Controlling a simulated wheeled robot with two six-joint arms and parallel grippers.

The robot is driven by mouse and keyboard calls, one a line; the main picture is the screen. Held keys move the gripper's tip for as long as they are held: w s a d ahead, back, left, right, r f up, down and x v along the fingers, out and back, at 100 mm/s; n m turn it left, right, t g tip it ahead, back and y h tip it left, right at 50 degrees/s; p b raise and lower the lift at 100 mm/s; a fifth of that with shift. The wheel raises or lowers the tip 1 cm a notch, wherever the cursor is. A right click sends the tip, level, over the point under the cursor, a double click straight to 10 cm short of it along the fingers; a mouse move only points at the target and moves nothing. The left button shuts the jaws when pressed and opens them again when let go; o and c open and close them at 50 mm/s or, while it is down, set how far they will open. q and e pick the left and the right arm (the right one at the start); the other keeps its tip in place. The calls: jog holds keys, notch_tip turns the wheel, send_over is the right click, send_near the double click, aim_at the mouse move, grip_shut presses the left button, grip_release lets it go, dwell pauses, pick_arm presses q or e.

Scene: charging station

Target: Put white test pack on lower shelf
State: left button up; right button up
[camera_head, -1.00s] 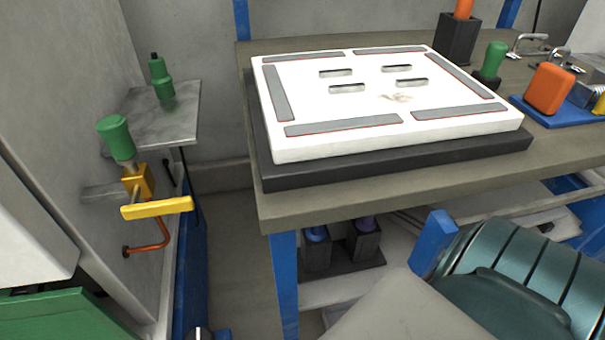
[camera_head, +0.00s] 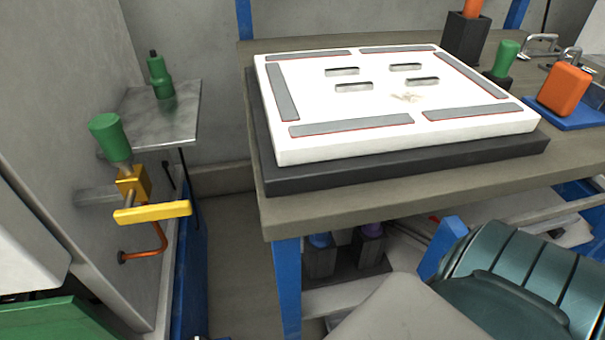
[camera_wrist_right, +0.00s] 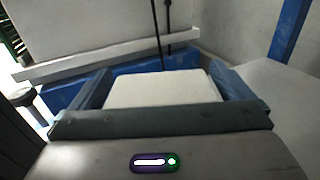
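The white test pack (camera_head: 395,310) shows as a plain pale block at the bottom of the head view. In the right wrist view the pack (camera_wrist_right: 163,88) lies between the two blue fingers of my right gripper (camera_wrist_right: 165,95), which appear to touch its sides. In the head view one blue finger of my right gripper (camera_head: 438,248) shows beside the pack; the other is hidden. Under the table, a pale lower shelf (camera_head: 345,298) is partly hidden by the pack and my right arm. My left gripper is not in view.
The grey table (camera_head: 350,202) with blue legs carries a large white panel (camera_head: 400,120) on a black base. An orange block (camera_head: 564,90) is at right. Dark holders (camera_head: 320,262) stand under the table. A yellow-handled valve (camera_head: 152,212) juts from the left wall. The floor between is clear.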

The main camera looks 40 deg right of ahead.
jog(key=shift+r, duration=0.15)
jog(key=p+v, duration=0.2)
jog(key=v, duration=0.4)
jog(key=shift+s+d+p, duration=0.1)
jog(key=shift+s+p, duration=0.05)
jog(key=shift+p, duration=0.25)
jog(key=shift+s+d, duration=0.35)
jog(key=shift+s, duration=0.1)
